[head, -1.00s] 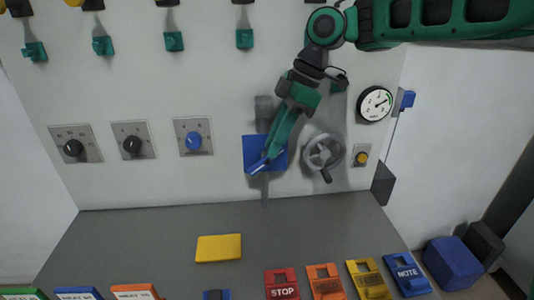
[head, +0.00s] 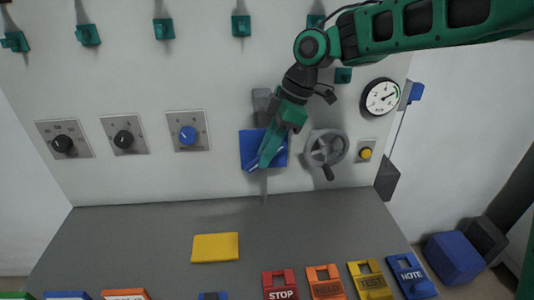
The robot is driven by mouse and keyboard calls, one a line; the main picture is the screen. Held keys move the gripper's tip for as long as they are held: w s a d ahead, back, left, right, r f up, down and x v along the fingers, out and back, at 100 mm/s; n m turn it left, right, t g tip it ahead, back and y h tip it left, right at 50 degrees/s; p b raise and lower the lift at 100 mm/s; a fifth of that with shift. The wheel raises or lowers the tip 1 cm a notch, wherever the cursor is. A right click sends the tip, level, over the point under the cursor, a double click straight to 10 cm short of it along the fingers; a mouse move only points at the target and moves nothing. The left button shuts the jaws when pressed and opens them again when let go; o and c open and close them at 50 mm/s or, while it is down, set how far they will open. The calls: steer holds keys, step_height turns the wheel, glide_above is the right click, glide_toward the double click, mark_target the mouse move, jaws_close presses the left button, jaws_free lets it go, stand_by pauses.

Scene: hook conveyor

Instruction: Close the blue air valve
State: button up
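A blue square piece (head: 248,143), which looks like the blue valve's handle, is on the wall panel right of the dials. A grey fitting (head: 261,98) shows above it and a thin grey stem below it. My gripper (head: 262,166) comes down from the upper right and lies in front of the blue piece, covering much of its middle and right. Its fingertips are near the piece's lower edge. I cannot tell whether they touch it, or whether the fingers are open or shut.
A grey handwheel (head: 326,148) is close to the right of my gripper. Beyond it are a yellow button (head: 365,153) and a gauge (head: 381,97). A blue-knobbed dial (head: 187,134) is to the left. A yellow block (head: 215,247) and several coloured tags lie on the grey shelf (head: 130,235).

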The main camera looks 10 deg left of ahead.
steer(key=shift+a+f, duration=0.1)
steer(key=shift+f, duration=0.2)
jaws_close()
steer(key=shift+y, duration=0.3)
steer(key=shift+w+d+g+y, duration=0.1)
steer(key=shift+d+g+y, duration=0.05)
steer(key=shift+y, duration=0.45)
steer(key=shift+w+d+g+y, duration=0.1)
steer(key=shift+g+y, duration=0.05)
steer(key=shift+y, duration=0.45)
steer(key=shift+d+g+y, duration=0.1)
steer(key=shift+g+y, duration=0.5)
steer(key=shift+y, duration=1.6)
